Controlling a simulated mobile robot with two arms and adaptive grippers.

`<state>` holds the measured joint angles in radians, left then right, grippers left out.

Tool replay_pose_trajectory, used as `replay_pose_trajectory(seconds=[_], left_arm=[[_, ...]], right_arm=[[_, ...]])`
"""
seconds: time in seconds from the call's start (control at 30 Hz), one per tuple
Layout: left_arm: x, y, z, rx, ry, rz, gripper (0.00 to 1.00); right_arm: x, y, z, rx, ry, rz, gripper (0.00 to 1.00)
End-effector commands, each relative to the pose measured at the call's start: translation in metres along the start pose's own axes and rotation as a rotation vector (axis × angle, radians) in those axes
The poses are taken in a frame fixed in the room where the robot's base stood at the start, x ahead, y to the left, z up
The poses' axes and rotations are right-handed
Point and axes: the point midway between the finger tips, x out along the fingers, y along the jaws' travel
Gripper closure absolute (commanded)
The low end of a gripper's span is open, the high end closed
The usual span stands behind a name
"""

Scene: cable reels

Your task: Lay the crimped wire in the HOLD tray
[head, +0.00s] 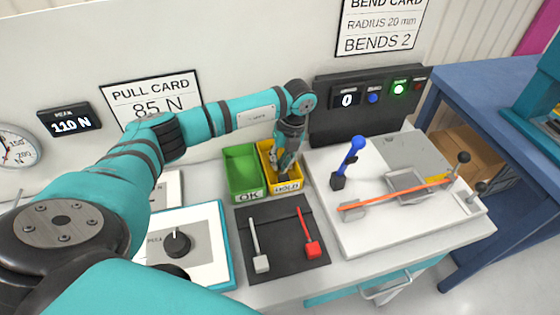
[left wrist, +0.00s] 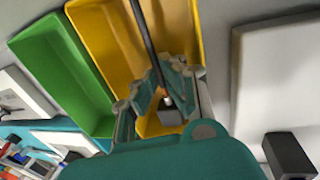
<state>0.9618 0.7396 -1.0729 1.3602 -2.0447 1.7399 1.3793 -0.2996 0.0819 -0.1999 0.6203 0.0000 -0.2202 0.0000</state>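The yellow HOLD tray (head: 296,186) stands beside the green OK tray (head: 243,171) at the back of the bench. My left gripper (head: 285,168) points down into the HOLD tray. In the left wrist view its fingers (left wrist: 166,72) converge on a thin dark wire (left wrist: 146,35) with a grey block (left wrist: 171,117) at its near end. The wire runs along over the yellow tray (left wrist: 105,45); whether it touches the floor is unclear. In the head view the gripper and tray wall mostly hide it. My right gripper is not in view.
A dark mat (head: 280,270) in front holds a white-ended piece (head: 261,262) and a red-ended piece (head: 312,248). The white bending board (head: 375,235), with an orange wire (head: 390,198) and a blue-handled lever (head: 350,155), stands close on the right. A dial box (head: 205,240) lies left.

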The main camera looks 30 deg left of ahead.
Motion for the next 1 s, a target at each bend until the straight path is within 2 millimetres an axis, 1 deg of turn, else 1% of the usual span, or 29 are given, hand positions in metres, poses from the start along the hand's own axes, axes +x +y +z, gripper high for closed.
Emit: replay_pose_trajectory(seconds=[0.17,0.2,0.4,0.87,0.97,1.0], left_arm=[[0.007,-0.002,0.000,0.000,0.000,0.000,1.00],[0.007,-0.002,0.000,0.000,0.000,0.000,0.94],[0.005,-0.002,0.000,0.001,0.000,-0.001,0.68],[0.004,-0.003,-0.001,0.002,-0.001,-0.006,0.67],[-0.002,-0.004,0.000,0.002,-0.002,-0.008,0.67],[-0.007,-0.004,0.000,0.002,-0.002,-0.010,0.67]], right_arm=[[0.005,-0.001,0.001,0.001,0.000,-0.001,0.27],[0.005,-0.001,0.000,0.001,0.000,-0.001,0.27],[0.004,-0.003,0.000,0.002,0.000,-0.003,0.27],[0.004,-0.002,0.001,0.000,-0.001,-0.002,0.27],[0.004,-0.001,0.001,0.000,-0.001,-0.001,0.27],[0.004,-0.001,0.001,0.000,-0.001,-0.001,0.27]])
